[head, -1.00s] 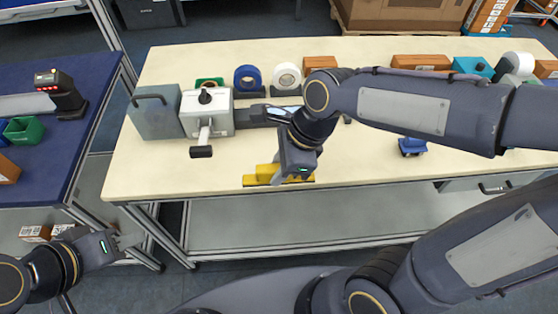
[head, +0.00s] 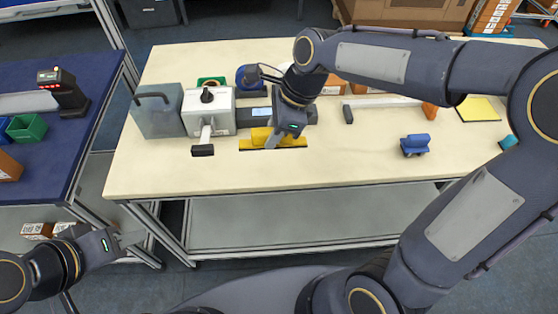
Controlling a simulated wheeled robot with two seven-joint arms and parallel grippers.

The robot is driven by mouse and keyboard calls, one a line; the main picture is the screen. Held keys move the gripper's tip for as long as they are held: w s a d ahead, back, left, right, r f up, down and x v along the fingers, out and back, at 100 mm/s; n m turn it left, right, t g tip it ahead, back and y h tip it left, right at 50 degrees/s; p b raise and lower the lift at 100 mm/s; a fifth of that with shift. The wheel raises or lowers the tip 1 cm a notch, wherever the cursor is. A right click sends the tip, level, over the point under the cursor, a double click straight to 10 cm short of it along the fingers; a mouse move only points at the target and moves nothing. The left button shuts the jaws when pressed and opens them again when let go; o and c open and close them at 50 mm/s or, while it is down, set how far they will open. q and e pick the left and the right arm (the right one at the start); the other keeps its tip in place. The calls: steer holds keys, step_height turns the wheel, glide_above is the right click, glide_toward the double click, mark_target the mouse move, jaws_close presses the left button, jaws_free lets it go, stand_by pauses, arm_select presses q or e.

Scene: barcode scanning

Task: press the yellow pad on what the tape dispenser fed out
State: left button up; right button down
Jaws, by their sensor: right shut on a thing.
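What looks like the tape dispenser (head: 221,116) is a pale box with a black knob and a front lever, just left of the pad. A dark unit with a small light screen (head: 261,111) extends right of it, behind the pad. I cannot make out any fed-out piece; the pad and gripper may hide it. My left gripper (head: 132,239) is off the table at lower left, its opening unclear.
A grey box with a handle (head: 157,112) stands left of the dispenser. A blue tape roll (head: 246,77) is behind. The table's front strip (head: 300,172) is clear.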

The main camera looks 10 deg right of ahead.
steer(key=w+d+f, duration=0.2)
steer(key=w+d, duration=0.1)
steer(key=w, duration=0.7)
steer(key=w+d+f, duration=0.3)
steer(key=w, duration=0.7)
steer(key=shift+w+f, duration=0.2)
steer(key=shift+f, duration=2.2)
steer(key=shift+f+b, duration=0.3)
steer(key=shift+f, duration=0.3)
steer(key=shift+f, duration=0.1)
steer(key=shift+s, duration=0.1)
step_height(320, 180, up, 7)
steer(key=p, duration=0.6)
steer(key=shift+p, duration=0.4)
